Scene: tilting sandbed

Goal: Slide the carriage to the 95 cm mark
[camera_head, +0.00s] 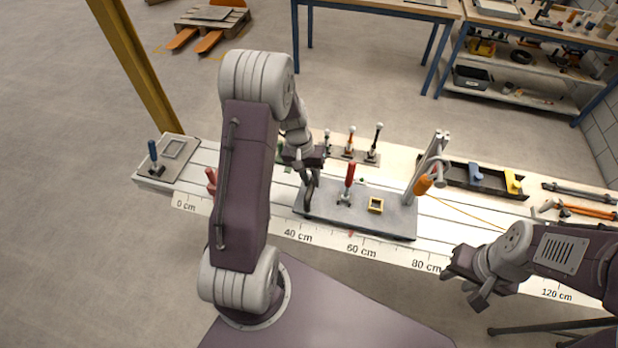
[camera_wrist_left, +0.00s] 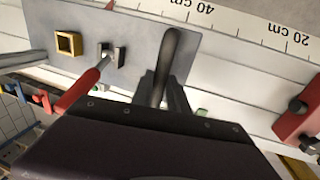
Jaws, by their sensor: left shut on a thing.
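The carriage (camera_head: 330,215) is a grey plate on the long white rail, lying roughly between the 40 cm and 80 cm labels. A small red pointer (camera_head: 350,234) on its front edge sits just left of the 60 cm label. The carriage also shows in the left wrist view (camera_wrist_left: 110,25). My left gripper (camera_head: 309,181) is shut on the dark upright handle (camera_wrist_left: 170,55) at the carriage's left end. A red-handled lever (camera_head: 349,178) and a yellow square frame (camera_head: 376,205) are on the plate. My right gripper (camera_head: 470,280) is open and empty, in front of the rail right of 80 cm.
The scale (camera_head: 400,256) runs along the front edge. A post with an orange-handled part (camera_head: 423,185) stands at the carriage's right end. Rail right of it looks clear. A tray with blue and yellow items (camera_head: 480,178) lies behind. A red clamp (camera_wrist_left: 300,115) is left of the carriage.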

